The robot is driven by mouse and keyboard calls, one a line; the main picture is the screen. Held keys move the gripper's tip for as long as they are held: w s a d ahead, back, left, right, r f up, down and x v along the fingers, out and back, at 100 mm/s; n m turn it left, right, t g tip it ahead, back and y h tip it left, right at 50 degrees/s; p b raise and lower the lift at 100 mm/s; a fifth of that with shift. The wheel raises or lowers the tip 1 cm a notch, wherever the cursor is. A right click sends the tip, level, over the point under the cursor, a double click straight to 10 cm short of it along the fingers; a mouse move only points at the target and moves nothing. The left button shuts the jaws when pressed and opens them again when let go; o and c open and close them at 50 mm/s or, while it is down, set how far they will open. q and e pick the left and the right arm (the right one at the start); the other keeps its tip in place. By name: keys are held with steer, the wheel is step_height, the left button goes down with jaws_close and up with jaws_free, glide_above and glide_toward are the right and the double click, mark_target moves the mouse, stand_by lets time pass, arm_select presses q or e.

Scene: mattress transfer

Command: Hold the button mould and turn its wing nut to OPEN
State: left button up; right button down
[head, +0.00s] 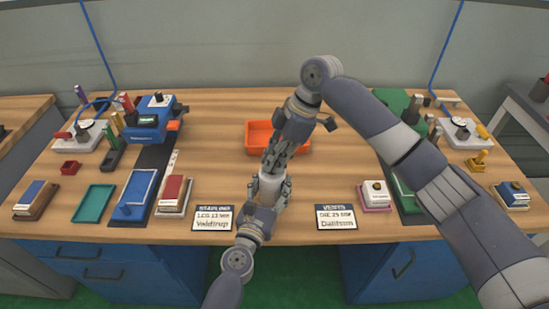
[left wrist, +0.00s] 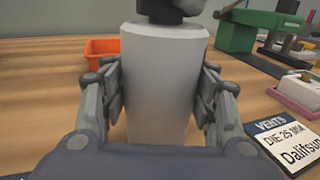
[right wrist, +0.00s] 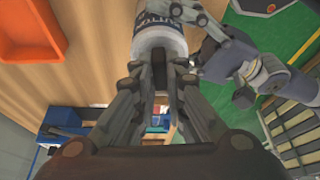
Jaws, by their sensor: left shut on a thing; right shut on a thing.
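The button mould (left wrist: 163,85) is a pale grey-white cylinder, and it stands upright in the left wrist view. My left gripper (head: 271,190) is shut around its sides, with a finger on each flank. The mould also shows in the right wrist view (right wrist: 166,28), with part of a printed label. My right gripper (head: 277,155) comes down from above and is shut on the dark wing nut (right wrist: 159,66) at the mould's end. The fingers hide most of the nut, and I cannot read its OPEN mark or its turn angle.
An orange tray (head: 257,126) lies just behind the grippers. Two label cards, one at left (head: 213,218) and one at right (head: 337,217), lie at the table's front edge. A blue machine (head: 152,120) stands at left and a green one (head: 392,103) at right. Bare wood lies around the tray.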

arm_select(q)
steer(key=shift+r, duration=0.1)
arm_select(e)
steer(key=shift+w+d, duration=0.2)
steer(key=c, duration=1.7)
jaws_free()
steer(key=shift+o, duration=0.3)
steer(key=shift+s, duration=0.1)
steer(key=shift+a, duration=0.1)
steer(key=v, duration=1.2)
arm_select(q)
steer(key=o, duration=1.9)
steer(key=shift+c, duration=0.2)
